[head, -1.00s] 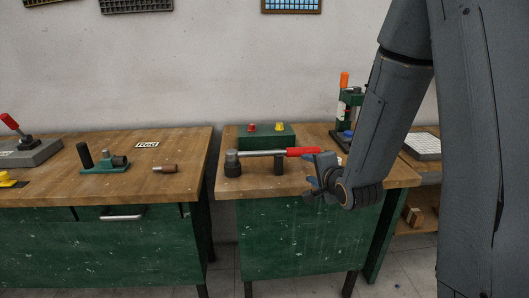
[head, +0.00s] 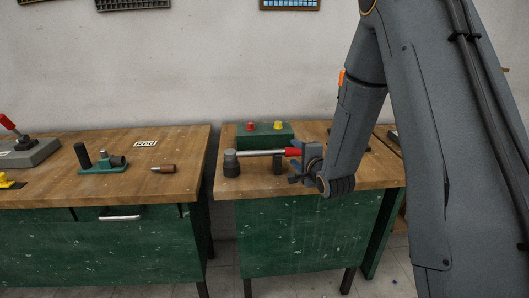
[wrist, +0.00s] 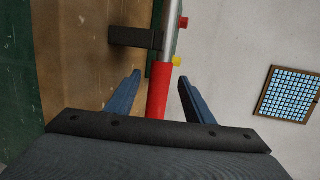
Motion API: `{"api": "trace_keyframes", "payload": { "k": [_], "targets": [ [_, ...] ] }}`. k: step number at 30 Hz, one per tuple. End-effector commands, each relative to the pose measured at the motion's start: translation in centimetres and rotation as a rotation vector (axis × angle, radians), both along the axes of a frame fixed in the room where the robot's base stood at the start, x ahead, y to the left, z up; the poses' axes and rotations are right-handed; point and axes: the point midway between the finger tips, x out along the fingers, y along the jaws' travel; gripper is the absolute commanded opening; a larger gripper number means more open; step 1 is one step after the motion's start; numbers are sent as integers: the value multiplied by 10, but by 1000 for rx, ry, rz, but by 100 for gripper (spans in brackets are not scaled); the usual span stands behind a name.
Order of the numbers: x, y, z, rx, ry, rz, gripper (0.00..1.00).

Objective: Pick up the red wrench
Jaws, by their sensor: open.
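The red wrench has a red handle (head: 293,152) and a silver shaft (head: 262,153). It lies level above the right workbench, its far end at a dark round fitting (head: 231,163) and its shaft by a dark post (head: 277,163). In the wrist view the red handle (wrist: 159,92) runs between my two blue fingers. My gripper (head: 298,166) is open at the handle's right end. In the wrist view my gripper (wrist: 158,88) shows a gap on both sides of the handle. The handle's near end is hidden behind my gripper's body.
A green box (head: 265,134) with a red and a yellow button stands behind the shaft. The left workbench (head: 190,185) holds a green clamp-like device (head: 104,165) and a small brown-handled piece (head: 163,169). A gap separates the benches. The wall is behind.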

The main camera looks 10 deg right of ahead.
Motion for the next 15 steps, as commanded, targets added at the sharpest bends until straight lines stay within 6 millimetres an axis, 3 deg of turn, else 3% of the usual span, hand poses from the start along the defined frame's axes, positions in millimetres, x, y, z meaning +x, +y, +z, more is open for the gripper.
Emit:
{"api": "trace_keyframes", "payload": {
  "k": [6, 12, 15],
  "targets": [
    [0, 0, 0, 0, 0, 0, 46],
    [0, 0, 0, 0, 0, -1, 12],
    [0, 0, 0, 0, 0, -1, 0]
  ]
}}
